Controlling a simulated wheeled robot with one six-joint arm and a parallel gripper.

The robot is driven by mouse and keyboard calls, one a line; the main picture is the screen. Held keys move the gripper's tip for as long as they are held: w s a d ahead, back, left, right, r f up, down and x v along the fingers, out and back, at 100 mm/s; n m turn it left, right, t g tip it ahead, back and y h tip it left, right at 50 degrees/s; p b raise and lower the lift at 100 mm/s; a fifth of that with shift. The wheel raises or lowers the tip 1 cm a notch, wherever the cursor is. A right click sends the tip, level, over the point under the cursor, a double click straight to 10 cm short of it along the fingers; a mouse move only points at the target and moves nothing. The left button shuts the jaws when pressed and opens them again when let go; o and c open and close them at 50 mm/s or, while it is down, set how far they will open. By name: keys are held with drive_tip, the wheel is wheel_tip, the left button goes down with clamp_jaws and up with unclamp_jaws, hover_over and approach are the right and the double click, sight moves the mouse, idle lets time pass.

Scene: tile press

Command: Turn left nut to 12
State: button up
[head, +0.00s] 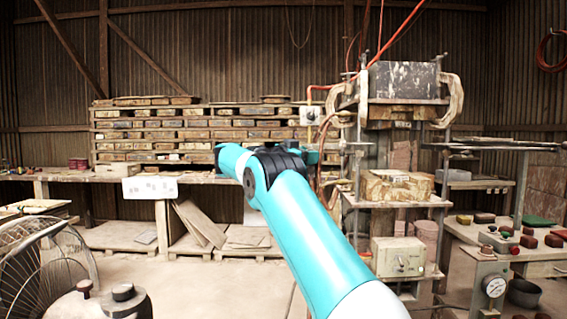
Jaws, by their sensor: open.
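The tile press (402,80) stands right of centre, with a dark, worn block at its top and a curved clamp-like arm on each side. Its left upright (357,165) is partly behind hoses. I cannot make out the left nut or any number marks at this distance. My teal arm reaches up from the bottom, left of the press, with its black joint in mid-picture. A small teal and dark part shows just behind that joint, but I cannot make out my gripper or its fingers there.
A long workbench (60,178) and stacked tile boards (200,130) line the back wall. A wire fan cage (40,262) stands at lower left. A control box (398,257) sits low on the press. A side table (540,255) with a gauge stand (490,285) is at right.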

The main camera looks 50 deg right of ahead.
drive_tip(key=shift+a, duration=0.25)
